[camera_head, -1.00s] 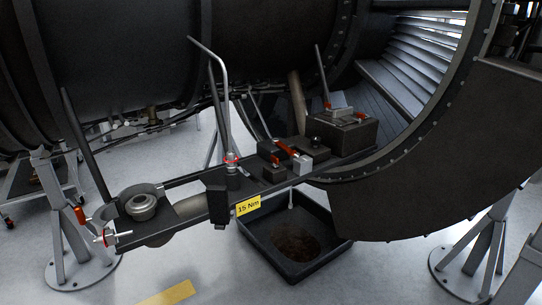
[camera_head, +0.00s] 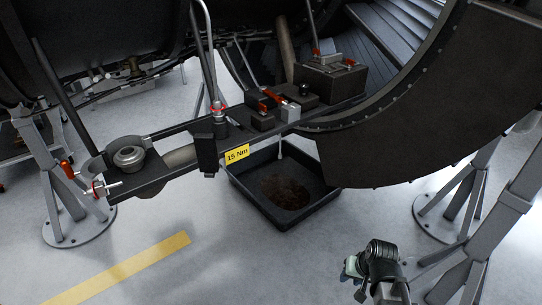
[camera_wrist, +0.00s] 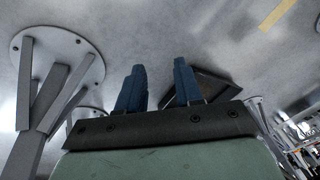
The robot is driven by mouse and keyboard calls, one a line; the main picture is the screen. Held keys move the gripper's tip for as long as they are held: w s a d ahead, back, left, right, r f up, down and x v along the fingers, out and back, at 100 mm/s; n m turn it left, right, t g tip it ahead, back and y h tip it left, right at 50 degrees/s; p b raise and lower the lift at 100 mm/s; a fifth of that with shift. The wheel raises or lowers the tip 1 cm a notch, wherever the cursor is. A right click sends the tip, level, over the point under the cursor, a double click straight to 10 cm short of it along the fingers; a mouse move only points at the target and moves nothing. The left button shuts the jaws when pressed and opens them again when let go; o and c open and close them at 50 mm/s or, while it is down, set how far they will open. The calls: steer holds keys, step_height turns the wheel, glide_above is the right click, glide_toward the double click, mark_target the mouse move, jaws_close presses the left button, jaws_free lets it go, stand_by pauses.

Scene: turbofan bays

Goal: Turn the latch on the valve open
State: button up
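A dark bracket (camera_head: 150,187) hangs below the engine and carries several parts with red handles. Further right, a red lever (camera_head: 271,97) lies over small dark and silver blocks. I cannot tell which of these is the valve latch. My gripper (camera_wrist: 157,72) shows two blue fingers apart with nothing between them. In the head view my arm's end is low at the right, well away from the bracket.
A black drip tray (camera_head: 252,205) stands on the floor under the bracket. Grey support stands (camera_head: 72,228) rise at left and right. The large dark cowl (camera_head: 430,110) curves down at right. A yellow label (camera_head: 237,154) reads 15 Nm. The front floor is open.

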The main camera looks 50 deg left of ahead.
steer(key=s+a+r+n+y, duration=0.1)
steer(key=s+a+r+y, duration=0.15)
steer(key=a+r, duration=0.9)
steer(key=n+g+y, duration=0.1)
steer(key=n+y, duration=0.3)
steer(key=y, duration=0.5)
glide_toward(259, 112)
steer(key=s+d+f, duration=0.3)
steer(key=d+f, duration=0.4)
step_height(259, 112, up, 6)
steer(key=w+a+n+y, duration=0.2)
steer(key=a+n+y, duration=0.1)
steer(key=a, duration=0.4)
steer(key=a+n, duration=0.1)
steer(key=a, duration=0.4)
steer(key=a+r+n, duration=0.1)
steer(key=a, duration=0.3)
steer(key=shift+w+a+t+y, duration=0.15)
steer(key=shift+w+t+y, duration=0.1)
steer(key=shift+t, duration=0.05)
steer(key=shift+c, duration=0.4)
jaws_close()
